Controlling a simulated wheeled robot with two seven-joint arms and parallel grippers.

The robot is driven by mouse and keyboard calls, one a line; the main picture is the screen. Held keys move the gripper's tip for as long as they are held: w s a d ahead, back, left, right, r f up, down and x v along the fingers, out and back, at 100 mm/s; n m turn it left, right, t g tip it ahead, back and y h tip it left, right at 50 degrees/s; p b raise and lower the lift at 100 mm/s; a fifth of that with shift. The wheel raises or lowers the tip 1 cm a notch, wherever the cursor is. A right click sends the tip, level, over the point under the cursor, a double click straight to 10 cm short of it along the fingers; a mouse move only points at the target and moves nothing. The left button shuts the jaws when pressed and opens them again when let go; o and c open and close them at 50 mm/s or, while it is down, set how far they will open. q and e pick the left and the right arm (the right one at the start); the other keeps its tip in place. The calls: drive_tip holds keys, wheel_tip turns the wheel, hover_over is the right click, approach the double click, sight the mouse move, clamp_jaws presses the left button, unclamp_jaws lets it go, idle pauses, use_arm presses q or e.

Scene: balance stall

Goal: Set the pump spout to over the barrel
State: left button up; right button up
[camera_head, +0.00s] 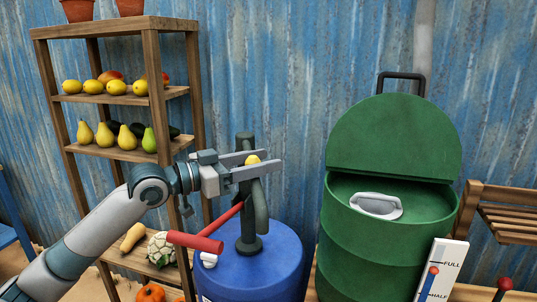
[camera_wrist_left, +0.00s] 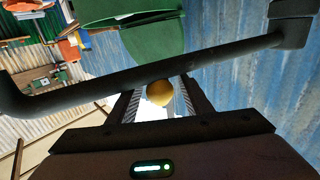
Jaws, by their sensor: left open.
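A dark pump (camera_head: 246,232) stands on top of a blue barrel (camera_head: 262,272). A dark curved spout (camera_head: 261,206) hangs at the pump's right side in the head view. In the wrist view a dark pipe (camera_wrist_left: 90,92) crosses in front of my gripper. A yellow knob (camera_head: 252,159) sits at the top of the pump, between my left gripper's fingers. My left gripper (camera_head: 268,164) is open around it; the knob also shows between the fingers in the wrist view (camera_wrist_left: 160,93). I cannot tell whether the fingers touch it. My right gripper is out of view.
A red pump handle (camera_head: 195,242) sticks out front-left, below my left arm. A green bin (camera_head: 375,245) with a raised lid stands at the right. A wooden fruit shelf (camera_head: 154,75) stands behind at the left. A level gauge (camera_head: 447,268) is at the lower right.

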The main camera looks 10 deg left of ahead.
use_arm(q)
drive_tip(key=shift+x, duration=1.05)
drive_tip(key=shift+c, duration=0.3)
clamp_jaws()
drive_tip(key=shift+p, duration=0.35)
